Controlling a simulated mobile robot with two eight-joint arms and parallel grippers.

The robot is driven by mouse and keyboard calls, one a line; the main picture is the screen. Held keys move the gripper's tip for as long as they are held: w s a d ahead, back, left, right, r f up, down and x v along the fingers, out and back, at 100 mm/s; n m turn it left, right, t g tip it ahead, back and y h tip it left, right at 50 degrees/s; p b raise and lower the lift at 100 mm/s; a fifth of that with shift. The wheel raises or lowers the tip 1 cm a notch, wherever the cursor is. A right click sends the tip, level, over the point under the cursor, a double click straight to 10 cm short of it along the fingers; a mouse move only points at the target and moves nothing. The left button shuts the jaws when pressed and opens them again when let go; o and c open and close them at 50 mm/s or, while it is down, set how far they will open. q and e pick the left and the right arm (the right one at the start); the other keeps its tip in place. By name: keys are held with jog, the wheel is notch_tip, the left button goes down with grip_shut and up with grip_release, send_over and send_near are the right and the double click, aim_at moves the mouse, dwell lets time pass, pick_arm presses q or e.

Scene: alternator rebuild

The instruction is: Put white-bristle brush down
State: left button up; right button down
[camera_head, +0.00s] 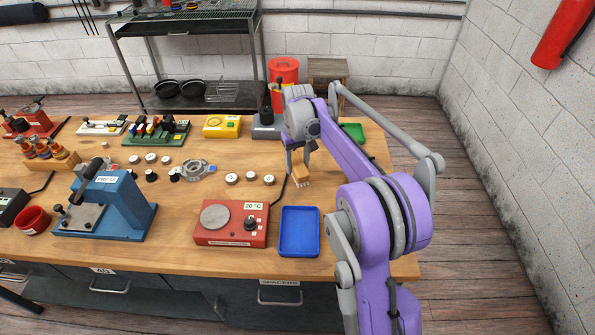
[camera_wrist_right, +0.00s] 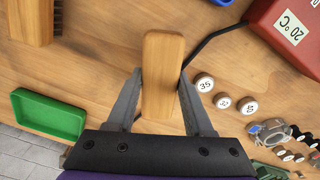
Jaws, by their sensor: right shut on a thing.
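The white-bristle brush (camera_head: 301,174) has a light wooden body, with its pale bristles pointing down at the table in the head view. My right gripper (camera_head: 300,162) is shut on it. In the right wrist view the wooden back of the brush (camera_wrist_right: 163,72) lies between the two fingers (camera_wrist_right: 160,100), and its bristles are hidden. The brush is over the right part of the wooden table (camera_head: 262,203); I cannot tell whether the bristles touch the wood. My left gripper is not in view.
A blue tray (camera_head: 299,232) and a red hot plate (camera_head: 232,224) stand toward the front. Several numbered white caps (camera_head: 250,177) lie left of the brush. A green tray (camera_wrist_right: 48,115) and a dark-bristle brush (camera_wrist_right: 32,20) are nearby, with bare wood between.

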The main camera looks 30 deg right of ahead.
aim_at(297, 163)
jog(key=shift+f, duration=1.55)
jog(key=shift+f, duration=0.2)
jog(key=shift+c, duration=1.4)
grip_release()
notch_tip(297, 163, up, 12)
jog(key=shift+r, duration=0.1)
jog(key=shift+a+r, duration=0.1)
jog(key=shift+r, duration=0.1)
